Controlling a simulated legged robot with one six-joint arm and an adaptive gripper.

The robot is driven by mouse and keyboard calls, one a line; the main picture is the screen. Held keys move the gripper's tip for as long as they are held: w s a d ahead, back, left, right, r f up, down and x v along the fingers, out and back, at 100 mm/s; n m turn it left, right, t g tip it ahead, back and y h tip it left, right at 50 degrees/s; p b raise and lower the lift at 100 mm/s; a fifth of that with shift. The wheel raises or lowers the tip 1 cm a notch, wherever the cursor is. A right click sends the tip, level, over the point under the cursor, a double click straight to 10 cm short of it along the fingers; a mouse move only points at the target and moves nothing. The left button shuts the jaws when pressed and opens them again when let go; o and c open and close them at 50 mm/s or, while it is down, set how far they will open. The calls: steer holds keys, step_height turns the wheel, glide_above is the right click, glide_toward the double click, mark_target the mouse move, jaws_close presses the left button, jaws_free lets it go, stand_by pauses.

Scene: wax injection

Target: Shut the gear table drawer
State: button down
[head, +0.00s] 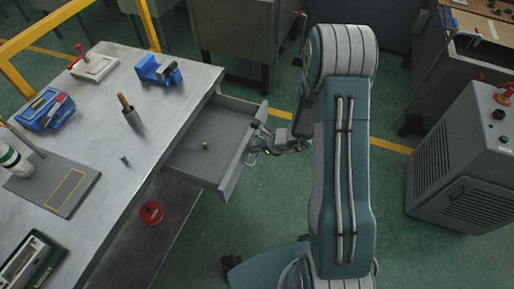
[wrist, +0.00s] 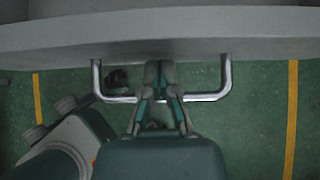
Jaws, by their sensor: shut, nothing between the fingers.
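The gear table (head: 150,110) is a grey metal workbench at the left of the head view. Its drawer (head: 190,155) stands pulled out to the right, with a small brass piece (head: 205,146) lying inside. My gripper (head: 259,140) is at the outer side of the drawer front, partly hidden by it. In the wrist view, the drawer front (wrist: 160,35) crosses the top, with a metal bar handle (wrist: 222,95) below it. My gripper (wrist: 158,68) is shut and empty, its fingertips within the handle's span, close to the drawer front. I cannot tell whether they touch.
Blue vises (head: 158,70), a brown-handled tool in a cup (head: 130,112) and a grey mat (head: 50,185) are on the tabletop. A red round container (head: 151,212) is below the table. A grey cabinet (head: 465,160) stands at the right. Green floor is open around my arm.

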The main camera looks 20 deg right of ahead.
glide_toward(196, 137)
steer(key=w+a+f, duration=0.1)
steer(key=w+a, duration=0.1)
steer(key=a, duration=0.1)
steer(key=w+a+f, duration=0.1)
steer(key=shift+a+f, duration=0.3)
steer(key=shift+w+a, duration=0.4)
steer(key=shift+a, duration=0.05)
steer(key=shift+w+r, duration=0.1)
steer(key=shift+r, duration=0.1)
